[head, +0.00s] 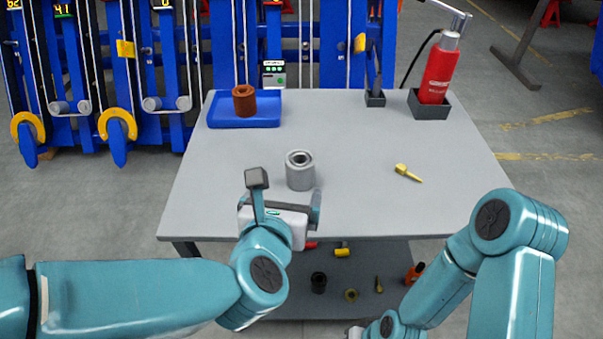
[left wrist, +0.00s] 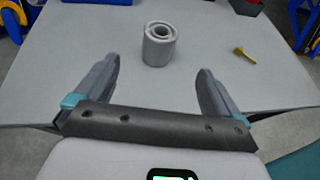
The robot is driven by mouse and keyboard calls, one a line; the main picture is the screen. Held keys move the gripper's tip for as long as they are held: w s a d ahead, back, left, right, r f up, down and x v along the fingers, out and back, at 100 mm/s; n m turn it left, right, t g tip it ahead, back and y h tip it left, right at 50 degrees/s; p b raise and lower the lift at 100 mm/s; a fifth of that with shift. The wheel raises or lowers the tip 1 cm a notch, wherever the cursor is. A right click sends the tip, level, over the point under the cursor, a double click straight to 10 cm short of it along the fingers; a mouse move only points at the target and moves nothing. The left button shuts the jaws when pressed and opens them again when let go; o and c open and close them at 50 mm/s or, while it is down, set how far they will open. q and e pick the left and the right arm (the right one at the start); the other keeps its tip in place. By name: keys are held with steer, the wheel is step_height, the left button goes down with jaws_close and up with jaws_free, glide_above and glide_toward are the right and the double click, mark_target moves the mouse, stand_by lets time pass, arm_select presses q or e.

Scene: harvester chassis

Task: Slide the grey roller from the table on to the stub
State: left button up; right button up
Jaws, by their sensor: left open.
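The grey roller (head: 300,172) stands upright on the grey table, its round bore facing up. It also shows in the left wrist view (left wrist: 158,50), beyond and roughly between my fingertips. My left gripper (head: 287,194) is open and empty at the table's near edge, just short of the roller and not touching it. Its two spread fingers show in the left wrist view (left wrist: 158,70). My right arm is at the lower right, and its gripper fingers are not visible. I cannot single out the stub on the blue chassis (head: 222,45) behind the table.
On the table (head: 400,210) are a blue tray (head: 217,118) with a brown roller (head: 244,100), a yellow-headed pin (head: 408,172), and a red bottle (head: 438,75) in a dark holder. A lower shelf holds several small parts. The tabletop around the roller is clear.

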mark_target(298, 167)
arm_select(q)
steer(key=x, duration=0.9)
steer(key=shift+w+a+f, duration=0.1)
steer(key=shift+w, duration=0.05)
steer(key=x, duration=0.6)
steer(key=shift+r, duration=0.2)
steer(key=c, duration=1.5)
